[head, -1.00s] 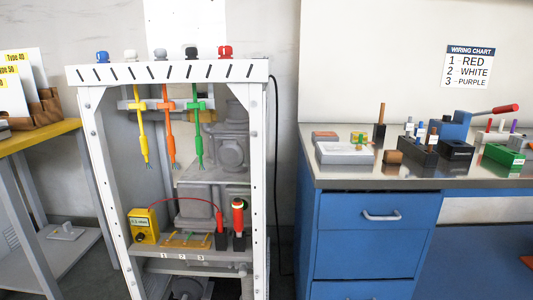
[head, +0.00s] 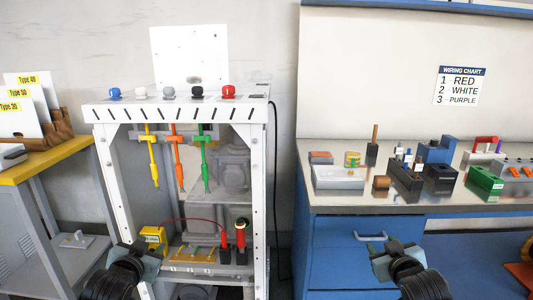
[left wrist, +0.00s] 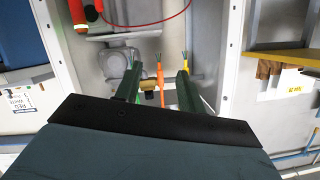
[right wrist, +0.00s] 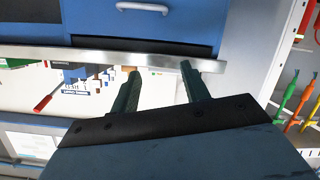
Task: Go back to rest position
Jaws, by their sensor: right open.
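My left gripper (head: 137,252) shows at the bottom left of the head view, in front of the white frame's lower left side. In the left wrist view its two fingers (left wrist: 158,82) are spread with nothing held between them; cable ends show behind. My right gripper (head: 393,255) shows at the lower right of the head view, in front of the blue drawer cabinet (head: 345,262). In the right wrist view its fingers (right wrist: 158,80) are apart and empty, with the bench edge behind them.
The white frame (head: 180,113) holds hanging yellow, orange and green cables (head: 175,160), a yellow meter (head: 153,238) and red probes (head: 240,240). The bench (head: 335,203) carries several blocks and tools. A yellow-topped table (head: 45,162) stands left. Open space lies between frame and cabinet.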

